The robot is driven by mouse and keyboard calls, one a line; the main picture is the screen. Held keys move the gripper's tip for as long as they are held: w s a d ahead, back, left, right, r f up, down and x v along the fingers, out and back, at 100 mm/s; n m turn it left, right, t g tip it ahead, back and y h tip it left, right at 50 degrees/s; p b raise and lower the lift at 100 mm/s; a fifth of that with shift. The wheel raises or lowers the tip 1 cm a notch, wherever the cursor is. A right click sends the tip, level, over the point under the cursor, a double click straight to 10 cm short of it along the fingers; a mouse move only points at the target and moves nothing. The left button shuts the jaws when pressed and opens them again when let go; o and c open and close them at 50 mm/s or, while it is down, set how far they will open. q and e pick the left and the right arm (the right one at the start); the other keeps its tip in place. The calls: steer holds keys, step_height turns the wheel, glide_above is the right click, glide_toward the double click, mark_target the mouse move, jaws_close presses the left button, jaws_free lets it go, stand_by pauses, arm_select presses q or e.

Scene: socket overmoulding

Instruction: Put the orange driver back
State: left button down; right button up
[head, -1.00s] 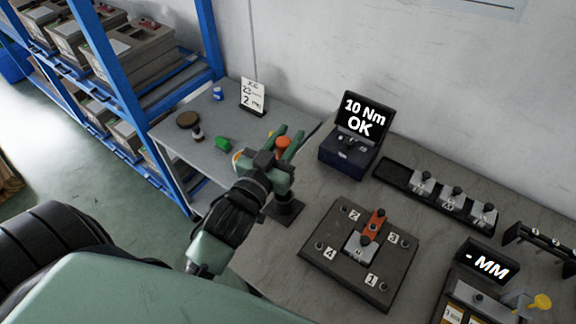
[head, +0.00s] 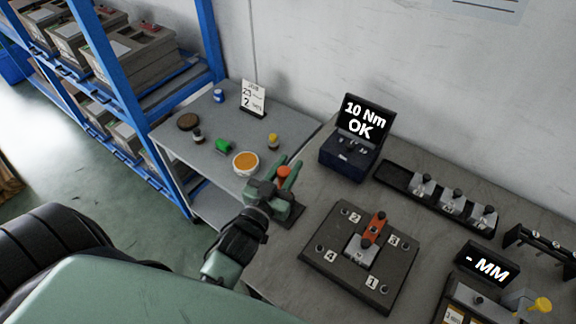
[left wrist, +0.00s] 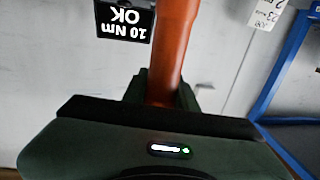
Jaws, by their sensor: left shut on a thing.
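My left gripper (head: 282,184) is shut on the orange driver (head: 284,171), whose orange top shows between the green fingers in the head view. In the left wrist view the orange driver (left wrist: 172,50) stands out from between the fingers. The gripper is over a dark stand (head: 290,214) at the left edge of the workbench; the gripper hides much of it and the driver's lower end. I cannot tell whether the driver touches the stand. My right gripper is not in view.
A dark plate with numbered corners (head: 322,262) holds a grey and orange part. A display box reading 10 Nm OK (head: 345,158) stands behind. A side table (head: 190,150) carries a tub of orange stuff (head: 246,166), jars and a card. A black rack (head: 400,182) lies right.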

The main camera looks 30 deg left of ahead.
arm_select(q)
steer(key=c, duration=1.5)
jaws_free()
steer(key=shift+f, duration=0.15)
steer(key=shift+c, duration=0.2)
steer(key=o, duration=0.4)
steer(key=s+b, duration=0.1)
steer(key=s, duration=0.5)
steer(key=s+b, duration=0.2)
steer(key=s, duration=0.4)
steer(key=shift+d+r, duration=0.1)
steer(key=shift+r, duration=0.1)
